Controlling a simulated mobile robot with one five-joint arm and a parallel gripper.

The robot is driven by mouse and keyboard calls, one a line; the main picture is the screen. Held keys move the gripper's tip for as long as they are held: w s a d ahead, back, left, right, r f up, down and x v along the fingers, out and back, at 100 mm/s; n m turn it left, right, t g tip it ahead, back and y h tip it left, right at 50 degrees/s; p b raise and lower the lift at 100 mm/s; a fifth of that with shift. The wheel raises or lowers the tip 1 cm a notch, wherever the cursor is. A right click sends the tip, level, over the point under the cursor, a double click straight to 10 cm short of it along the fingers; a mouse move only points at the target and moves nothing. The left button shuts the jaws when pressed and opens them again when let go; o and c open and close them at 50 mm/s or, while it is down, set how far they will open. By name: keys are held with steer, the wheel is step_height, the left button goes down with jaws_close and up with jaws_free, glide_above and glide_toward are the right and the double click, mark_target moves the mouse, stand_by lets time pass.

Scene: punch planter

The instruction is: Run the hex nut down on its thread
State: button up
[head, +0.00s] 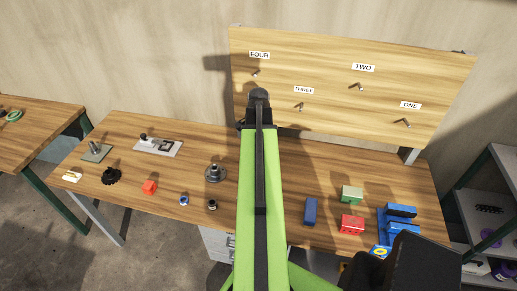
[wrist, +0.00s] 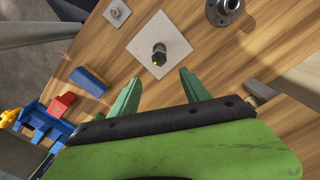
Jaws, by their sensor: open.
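In the wrist view, an upright stud (wrist: 159,55) with a dark body and a yellow tip stands on a pale square plate (wrist: 178,41). A small grey hex-like piece (wrist: 116,12) sits on a smaller plate (wrist: 121,20) near the table edge; I cannot tell for sure which piece is the hex nut. My gripper (wrist: 154,82) is open, its two green fingers apart and nothing between them. In the picture, the stud lies just beyond the fingertips, roughly in line with the gap. In the head view my arm hides the stud, both plates and the fingers.
A round flange (head: 215,173) stands left of my arm, with small rings and a red cube (head: 149,187). A blue block (head: 311,211), green block (head: 351,194), red block (head: 351,224) and blue rack (head: 400,219) stand right. A pegged board (head: 330,85) rises behind.

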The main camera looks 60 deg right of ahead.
step_height(320, 180, down, 11)
steer(key=b, duration=0.9)
steer(key=shift+r, duration=0.3)
steer(key=shift+c, duration=0.3)
